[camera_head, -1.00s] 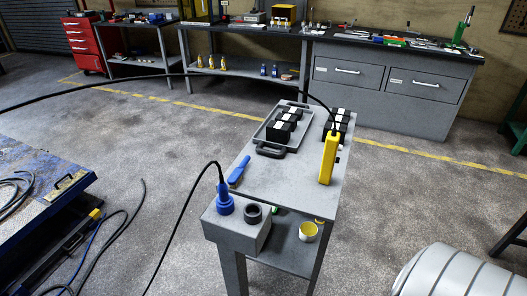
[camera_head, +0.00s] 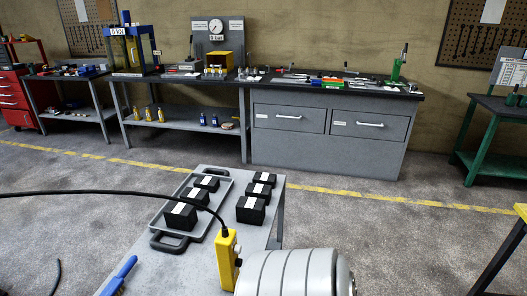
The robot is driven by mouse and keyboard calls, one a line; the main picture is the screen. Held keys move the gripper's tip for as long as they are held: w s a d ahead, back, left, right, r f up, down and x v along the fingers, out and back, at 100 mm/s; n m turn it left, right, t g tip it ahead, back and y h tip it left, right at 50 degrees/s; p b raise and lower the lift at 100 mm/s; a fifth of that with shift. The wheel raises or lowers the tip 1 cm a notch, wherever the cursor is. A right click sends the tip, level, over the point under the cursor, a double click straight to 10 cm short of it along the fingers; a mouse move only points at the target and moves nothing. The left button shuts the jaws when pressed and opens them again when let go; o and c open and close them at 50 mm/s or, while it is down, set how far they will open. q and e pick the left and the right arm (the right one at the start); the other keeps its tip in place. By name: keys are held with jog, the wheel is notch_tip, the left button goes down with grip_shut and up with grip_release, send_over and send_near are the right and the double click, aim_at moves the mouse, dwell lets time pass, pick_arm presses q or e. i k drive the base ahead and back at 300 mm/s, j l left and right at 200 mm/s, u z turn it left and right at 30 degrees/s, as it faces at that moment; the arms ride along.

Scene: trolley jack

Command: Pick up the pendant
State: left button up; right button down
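The yellow pendant (camera_head: 227,262) stands upright on the grey trolley top (camera_head: 190,270), near the bottom of the head view. A black cable runs from its top up and off to the left. A pale grey ribbed cylinder (camera_head: 293,274), which looks like part of my arm, is just right of the pendant and hides part of the trolley there. Neither gripper's fingers are in view.
A grey tray (camera_head: 158,228) with black blocks lies behind the pendant, with more black blocks (camera_head: 251,209) beside it. A blue-handled tool (camera_head: 119,277) lies at the left. A workbench (camera_head: 330,140) lines the wall; floor between is clear.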

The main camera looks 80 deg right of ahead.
aim_at(226, 242)
jog(key=k+l, duration=0.15)
jog(key=l, duration=0.3)
jog(key=k+l, duration=0.1)
jog(key=l, duration=0.3)
jog(key=k+l, duration=0.15)
jog(key=l, duration=0.3)
jog(key=k+l, duration=0.1)
jog(key=l, duration=0.35)
jog(key=k+l, duration=0.15)
jog(key=l, duration=0.25)
jog(key=k+l, duration=0.15)
jog(key=l, duration=0.3)
jog(key=k+l, duration=0.1)
jog(key=l, duration=0.35)
jog(key=k+l, duration=0.15)
jog(key=l, duration=0.3)
jog(key=k, duration=0.4)
